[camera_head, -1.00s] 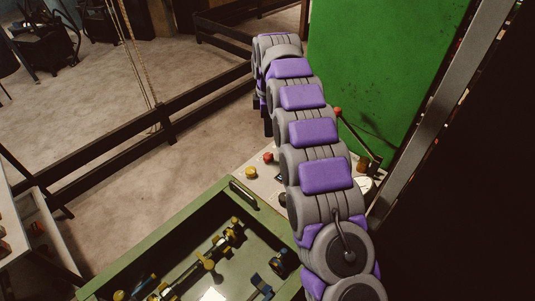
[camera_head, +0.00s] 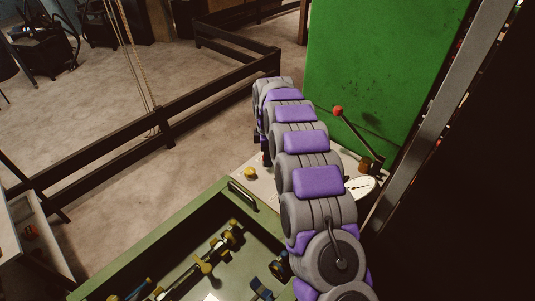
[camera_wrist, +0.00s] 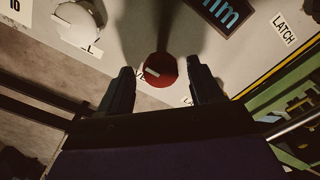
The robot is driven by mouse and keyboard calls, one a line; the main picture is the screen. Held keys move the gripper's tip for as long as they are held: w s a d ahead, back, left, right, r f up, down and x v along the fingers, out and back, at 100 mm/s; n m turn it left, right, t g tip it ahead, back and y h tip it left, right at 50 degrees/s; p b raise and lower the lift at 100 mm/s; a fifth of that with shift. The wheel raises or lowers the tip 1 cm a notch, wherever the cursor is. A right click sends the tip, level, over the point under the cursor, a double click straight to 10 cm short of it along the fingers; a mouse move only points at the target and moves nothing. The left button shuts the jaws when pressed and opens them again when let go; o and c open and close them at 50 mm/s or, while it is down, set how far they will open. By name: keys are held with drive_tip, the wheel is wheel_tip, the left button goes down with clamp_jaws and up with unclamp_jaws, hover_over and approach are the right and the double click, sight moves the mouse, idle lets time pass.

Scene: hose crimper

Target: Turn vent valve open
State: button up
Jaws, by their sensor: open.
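In the wrist view a round red knob (camera_wrist: 160,70) with a white pointer mark sits on the pale panel. The label beside it is partly hidden; the letters "VE" show, so it appears to be the vent valve. My gripper (camera_wrist: 163,80) is open, with one dark finger on each side of the knob. I cannot tell whether either finger touches it. In the head view my gripper (camera_head: 265,152) is a small dark shape at the arm's far end, and the red knob is hidden there.
The wrist view shows a pale round knob (camera_wrist: 80,22), a "mm" display (camera_wrist: 226,14) and a "LATCH" label (camera_wrist: 284,28). The head view shows a yellow button (camera_head: 250,174), a red-balled lever (camera_head: 338,111), a green cabinet (camera_head: 385,70) and a green-rimmed tray (camera_head: 150,243) of parts.

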drive_tip(key=c, duration=1.1)
drive_tip(key=shift+o, duration=0.2)
drive_tip(key=shift+r+m+p, duration=0.15)
drive_tip(key=shift+m+p, duration=0.15)
drive_tip(key=shift+p, duration=0.05)
drive_tip(key=m+p, duration=0.2)
drive_tip(key=shift+r+m+p, duration=0.1)
drive_tip(key=shift+m+p, duration=0.2)
drive_tip(key=shift+p, duration=0.1)
drive_tip(key=m+p, duration=0.4)
drive_tip(key=m, duration=0.1)
drive_tip(key=m+p, duration=0.2)
drive_tip(key=m, duration=0.5)
drive_tip(key=m+p, duration=0.1)
drive_tip(key=m, duration=0.1)
drive_tip(key=shift+f+m, duration=0.2)
drive_tip(key=shift+m, duration=0.1)
drive_tip(key=shift+p, duration=0.3)
